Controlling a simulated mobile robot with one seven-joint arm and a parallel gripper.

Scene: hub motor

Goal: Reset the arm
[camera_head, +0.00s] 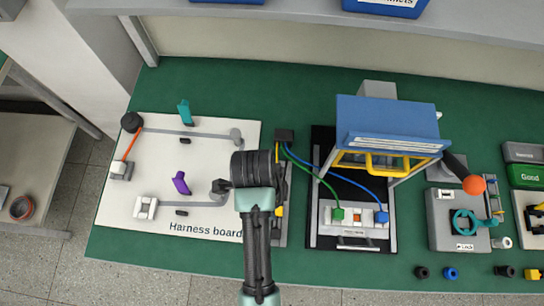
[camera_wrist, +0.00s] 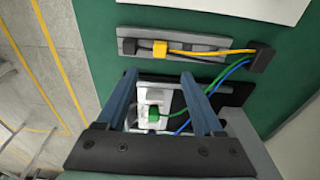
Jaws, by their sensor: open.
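In the wrist view my gripper (camera_wrist: 158,76) is open, its two blue fingers apart with nothing held between them. Beyond and between the fingers shows a white connector block with a green plug (camera_wrist: 153,114); I cannot tell how far away it is. In the head view one of my dark arm links (camera_head: 256,245) rises from the bottom edge between the harness board and the connector fixture. My fingers cannot be clearly made out in that view.
The harness board (camera_head: 120,205) lies left on the green table. The green plug (camera_head: 338,214) and blue plug (camera_head: 381,216) sit in the fixture, their cables running to a black block (camera_head: 284,135). A blue panel (camera_head: 385,118) stands behind. A grey device (camera_head: 442,225) is at right.

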